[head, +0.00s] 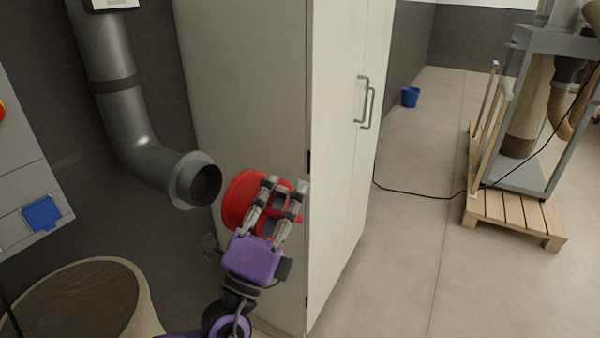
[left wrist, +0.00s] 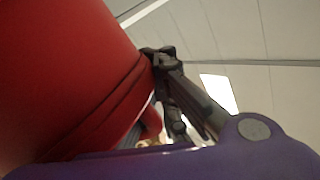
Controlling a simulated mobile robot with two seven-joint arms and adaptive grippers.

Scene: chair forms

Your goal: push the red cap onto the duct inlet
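The red cap (head: 243,199) is held in front of the tall white cabinet in the head view. My left gripper (head: 285,185) is shut on it, with its fingers at the cap's right side. The grey duct inlet (head: 205,185) is an open, flanged pipe end just left of the cap. A small gap shows between them, and the dark opening is uncovered. In the left wrist view the red cap (left wrist: 70,75) fills the left side, next to a dark finger. The part of the cap between the fingers is partly hidden. My right gripper is not in view.
The white cabinet (head: 250,90) stands right behind the cap and gripper. A large beige round container (head: 140,300) is at the lower left. A blue bucket (head: 410,97), a wooden pallet (head: 515,218) and a black cable (head: 420,196) are to the right, with open floor between.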

